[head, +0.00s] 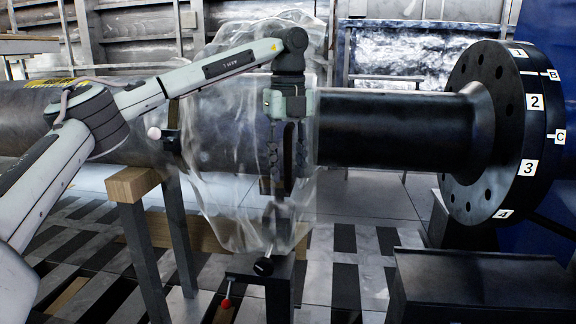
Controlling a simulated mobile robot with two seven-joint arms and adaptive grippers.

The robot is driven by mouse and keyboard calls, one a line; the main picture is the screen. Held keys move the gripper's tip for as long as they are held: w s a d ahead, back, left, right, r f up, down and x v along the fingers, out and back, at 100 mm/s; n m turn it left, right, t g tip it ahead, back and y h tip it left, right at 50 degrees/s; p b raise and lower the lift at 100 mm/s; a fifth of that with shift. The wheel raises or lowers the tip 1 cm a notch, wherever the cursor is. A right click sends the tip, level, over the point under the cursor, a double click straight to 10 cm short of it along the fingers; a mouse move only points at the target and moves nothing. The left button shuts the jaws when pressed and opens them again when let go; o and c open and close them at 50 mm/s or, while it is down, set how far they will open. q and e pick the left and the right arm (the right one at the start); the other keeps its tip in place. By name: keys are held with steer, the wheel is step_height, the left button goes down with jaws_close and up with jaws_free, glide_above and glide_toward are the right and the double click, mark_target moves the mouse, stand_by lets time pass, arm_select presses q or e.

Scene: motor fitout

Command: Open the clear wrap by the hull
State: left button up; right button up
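The clear wrap (215,190) is a crinkled, transparent sleeve around the middle of the dark horizontal pipe. It bulges above the pipe and hangs below it. My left gripper (287,185) points down in front of the wrap's right part. Its two fingers stand apart, with a dark upright strip between them. I cannot tell whether the fingers touch the wrap or what the strip is. My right gripper is not in view. No part is clearly recognisable as the hull.
The black pipe (390,125) runs right to a flange (500,130) with numbered and lettered labels. A dark stand (280,290) with a red-tipped lever is under the wrap. A wood-topped trestle (150,240) stands left. A dark box (485,285) sits lower right.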

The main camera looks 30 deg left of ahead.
arm_select(q)
steer(key=shift+r, duration=0.1)
step_height(320, 180, up, 12)
steer(key=shift+f, duration=0.1)
stand_by(0.4)
stand_by(0.5)
